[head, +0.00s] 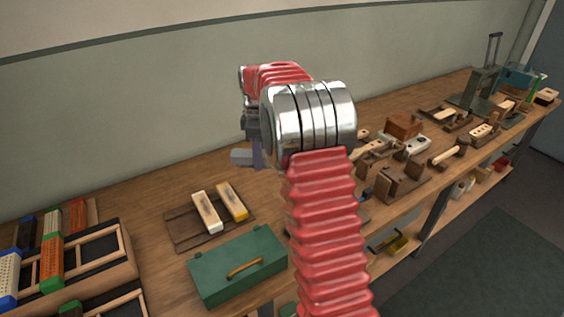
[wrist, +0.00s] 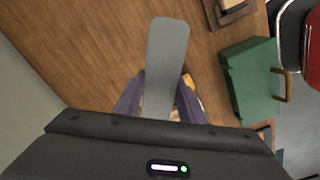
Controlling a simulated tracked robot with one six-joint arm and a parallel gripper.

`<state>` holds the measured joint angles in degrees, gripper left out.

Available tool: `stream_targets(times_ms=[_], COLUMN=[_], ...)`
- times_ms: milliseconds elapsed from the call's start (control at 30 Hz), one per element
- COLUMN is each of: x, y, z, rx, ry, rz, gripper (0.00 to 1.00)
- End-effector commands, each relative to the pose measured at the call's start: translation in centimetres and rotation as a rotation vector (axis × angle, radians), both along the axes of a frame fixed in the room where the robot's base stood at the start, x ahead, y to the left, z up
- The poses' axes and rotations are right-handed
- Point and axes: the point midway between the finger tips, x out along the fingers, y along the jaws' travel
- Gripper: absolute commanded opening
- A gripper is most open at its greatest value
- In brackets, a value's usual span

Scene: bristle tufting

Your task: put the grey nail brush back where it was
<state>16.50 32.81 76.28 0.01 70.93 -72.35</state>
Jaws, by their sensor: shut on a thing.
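My gripper (wrist: 160,104) is shut on the grey nail brush (wrist: 168,50), whose smooth flat grey body reaches out between the two purple fingers in the wrist view. In the head view the brush (head: 240,157) shows as a small grey end left of the finger (head: 257,153), over the bench; my arm hides most of the gripper. I cannot tell whether the brush touches the bench. A dark brown board (head: 185,236) holds a cream brush (head: 206,213) and a yellow brush (head: 232,201), to the front left of my gripper.
A green toolbox (head: 236,267) stands at the bench's front edge; it also shows in the wrist view (wrist: 250,82). A wooden rack (head: 122,262) with coloured brushes is at the left. Wooden tools and blocks (head: 403,126) crowd the right. Bare bench lies behind the board.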

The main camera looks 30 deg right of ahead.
Motion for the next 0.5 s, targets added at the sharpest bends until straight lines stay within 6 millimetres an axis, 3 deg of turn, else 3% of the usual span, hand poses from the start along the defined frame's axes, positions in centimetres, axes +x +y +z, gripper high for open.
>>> stream_targets(times_ms=[500], x=[1.3], y=[13.3], z=[6.6], rx=[0.000], ry=[-0.003], rz=[-0.468], gripper=[0.15])
